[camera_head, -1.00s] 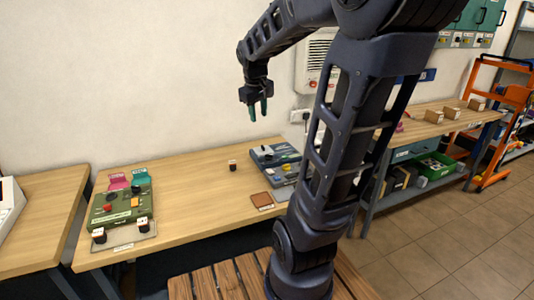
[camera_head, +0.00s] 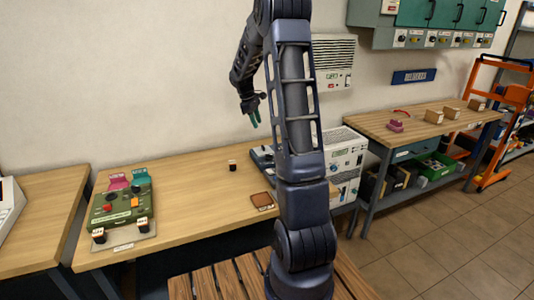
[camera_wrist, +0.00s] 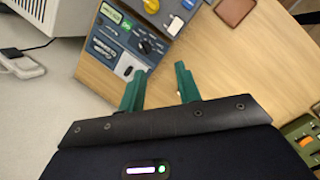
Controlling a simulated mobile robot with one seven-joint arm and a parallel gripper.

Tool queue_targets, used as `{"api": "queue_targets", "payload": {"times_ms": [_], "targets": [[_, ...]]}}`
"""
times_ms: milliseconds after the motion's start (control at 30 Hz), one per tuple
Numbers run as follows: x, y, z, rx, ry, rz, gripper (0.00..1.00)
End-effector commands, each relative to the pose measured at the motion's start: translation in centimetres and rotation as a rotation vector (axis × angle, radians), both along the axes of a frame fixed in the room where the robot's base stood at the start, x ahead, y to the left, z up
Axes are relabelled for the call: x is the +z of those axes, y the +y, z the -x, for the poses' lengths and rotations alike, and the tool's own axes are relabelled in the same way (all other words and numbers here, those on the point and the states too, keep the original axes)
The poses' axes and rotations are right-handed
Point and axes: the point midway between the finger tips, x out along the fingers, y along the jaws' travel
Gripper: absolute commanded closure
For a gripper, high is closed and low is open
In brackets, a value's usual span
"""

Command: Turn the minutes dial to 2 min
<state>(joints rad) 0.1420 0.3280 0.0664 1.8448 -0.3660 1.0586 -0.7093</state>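My gripper (camera_head: 254,118) hangs over the back of the middle bench. In the wrist view its two green fingers (camera_wrist: 160,86) are apart with nothing between them. The fingers look apart from the box. In the head view the box (camera_head: 262,157) is mostly hidden behind my arm. I cannot read its labels, nor tell which knob is the minutes dial.
A green control box (camera_head: 120,208) with several knobs stands at the bench's left. A small dark cube (camera_head: 232,165) and a brown square pad (camera_head: 262,200) lie on the bench (camera_head: 195,190). A white panelled unit (camera_head: 345,165) stands at right. The middle bench top is mostly clear.

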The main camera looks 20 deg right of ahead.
Motion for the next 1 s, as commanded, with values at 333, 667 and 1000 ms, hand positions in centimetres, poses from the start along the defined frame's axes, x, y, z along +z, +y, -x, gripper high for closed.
{"api": "queue_targets", "payload": {"times_ms": [333, 667, 1000], "targets": [[-8.7, -3.2, -6.0, 0.146, 0.141, 0.018, 0.66], [-11.8, -4.2, -7.6, 0.196, 0.184, 0.020, 0.66], [-16.1, -5.8, -6.6, 0.192, 0.185, 0.019, 0.66]]}}
